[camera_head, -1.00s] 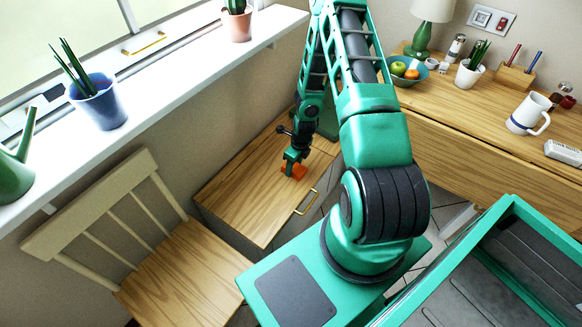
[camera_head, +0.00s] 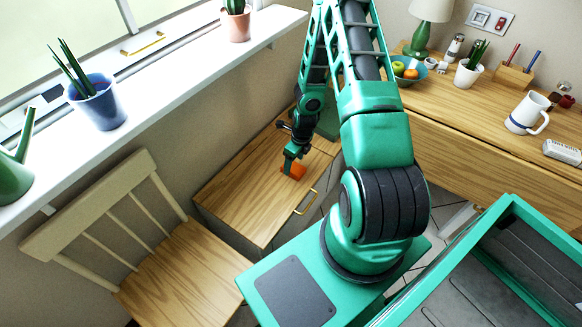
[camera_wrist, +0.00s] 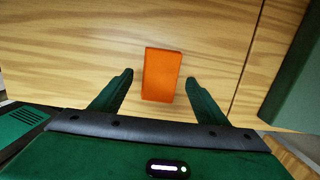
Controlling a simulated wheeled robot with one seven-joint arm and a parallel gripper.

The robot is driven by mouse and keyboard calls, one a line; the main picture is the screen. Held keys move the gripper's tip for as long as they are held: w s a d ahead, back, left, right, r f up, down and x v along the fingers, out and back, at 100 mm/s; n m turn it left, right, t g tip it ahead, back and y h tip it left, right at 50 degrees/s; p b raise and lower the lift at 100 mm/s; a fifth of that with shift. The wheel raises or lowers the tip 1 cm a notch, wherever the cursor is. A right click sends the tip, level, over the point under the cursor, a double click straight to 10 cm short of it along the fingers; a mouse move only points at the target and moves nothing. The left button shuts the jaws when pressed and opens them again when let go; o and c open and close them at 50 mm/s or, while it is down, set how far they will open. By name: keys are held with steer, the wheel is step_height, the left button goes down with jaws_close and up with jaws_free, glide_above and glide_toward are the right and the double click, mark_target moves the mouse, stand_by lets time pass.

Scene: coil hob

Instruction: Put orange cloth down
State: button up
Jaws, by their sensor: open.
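The orange cloth (camera_wrist: 162,74) is a small folded block lying on the wooden top of a low cabinet (camera_head: 250,200). It also shows in the head view (camera_head: 294,171), partly hidden by my gripper. My gripper (camera_wrist: 160,88) is open, with one finger on each side of the cloth's near end and a gap on both sides. In the head view my gripper (camera_head: 290,162) is right at the cloth, low over the cabinet top.
A wooden chair (camera_head: 175,270) stands left of the cabinet, under a white windowsill (camera_head: 150,105) with plant pots. A wooden counter (camera_head: 480,110) with a fruit bowl, a mug (camera_head: 527,113) and a lamp is at the right. The cabinet top around the cloth is clear.

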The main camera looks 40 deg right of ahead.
step_height(320, 180, up, 8)
steer(key=s+r, duration=0.1)
step_height(320, 180, up, 13)
steer(key=n+h, duration=0.1)
steer(key=n, duration=0.6)
glide_above(297, 169)
steer(key=s+d, duration=0.2)
steer(key=s, duration=0.2)
steer(key=s+r+n+g, duration=0.1)
steer(key=s+r+n, duration=0.5)
steer(key=r, duration=0.6)
steer(key=s+a+r+n, duration=0.3)
steer(key=s+r+n, duration=0.3)
steer(key=s, duration=0.2)
steer(key=s+a+r+n, duration=0.3)
steer(key=s+r+n, duration=0.3)
steer(key=s, duration=0.3)
steer(key=shift+a+n+g+y, duration=0.3)
steer(key=shift+a, duration=0.05)
steer(key=shift+w+r, duration=0.1)
